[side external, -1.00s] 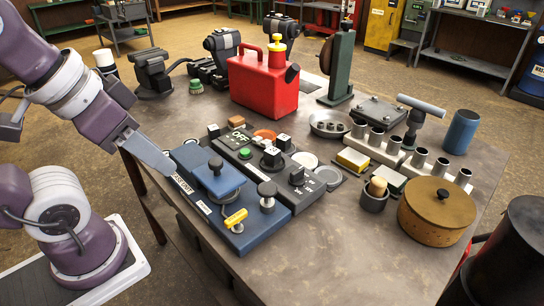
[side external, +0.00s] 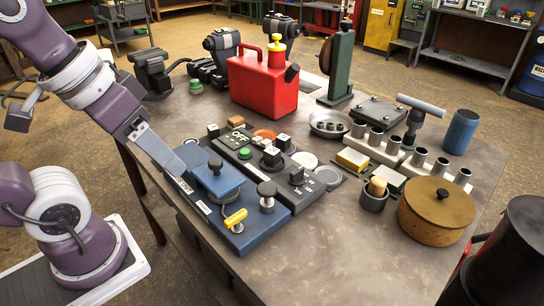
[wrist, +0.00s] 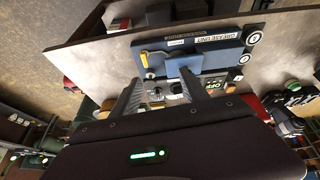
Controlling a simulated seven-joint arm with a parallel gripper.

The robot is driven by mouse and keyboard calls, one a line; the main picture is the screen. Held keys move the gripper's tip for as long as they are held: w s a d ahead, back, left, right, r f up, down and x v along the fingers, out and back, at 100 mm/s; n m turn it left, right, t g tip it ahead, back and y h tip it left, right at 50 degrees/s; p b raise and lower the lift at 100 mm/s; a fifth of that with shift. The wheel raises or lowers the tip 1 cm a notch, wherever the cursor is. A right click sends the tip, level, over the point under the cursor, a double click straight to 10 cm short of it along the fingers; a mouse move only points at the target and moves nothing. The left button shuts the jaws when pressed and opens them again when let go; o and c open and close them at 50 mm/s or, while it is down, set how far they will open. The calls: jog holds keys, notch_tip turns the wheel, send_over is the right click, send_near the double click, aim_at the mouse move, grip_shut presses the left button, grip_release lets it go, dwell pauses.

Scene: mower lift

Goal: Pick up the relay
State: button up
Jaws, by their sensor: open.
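I cannot tell for sure which object is the relay. Small dark cubes with white tops stand on and beside the black panel with the green OFF label: one at the back left (side external: 213,131), one at the middle right (side external: 283,142) and one nearer the front (side external: 271,157). My gripper (side external: 178,168) is at the left edge of the blue grease unit (side external: 222,231), tilted down toward it. In the wrist view my gripper (wrist: 160,90) has its two fingers apart, with nothing seen held between them. The grease unit and black panel show beyond the fingers.
A red can (side external: 263,85) stands behind the panel. A metal dish (side external: 329,124), a row of metal cups (side external: 420,158) and a tan lidded pot (side external: 437,212) are to the right. A yellow handle (side external: 235,218) rises from the grease unit. The table's front is clear.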

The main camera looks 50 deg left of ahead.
jog(key=w+n+g+h, duration=0.2)
jog(key=w+n+g, duration=0.2)
jog(key=w, duration=0.2)
jog(key=n+h, duration=1.1)
jog(key=n, duration=0.4)
send_near(271, 150)
jog(key=d, duration=0.1)
jog(key=d+f, duration=0.1)
jog(key=shift+s+d+f+t, duration=0.3)
jog(key=shift+d+t, duration=0.1)
jog(key=shift+w+d+f, duration=0.15)
jog(key=shift+d+f, duration=0.1)
jog(key=x, duration=0.6)
jog(key=shift+w+d+r, duration=0.15)
jog(key=shift+d, duration=0.15)
grip_shut()
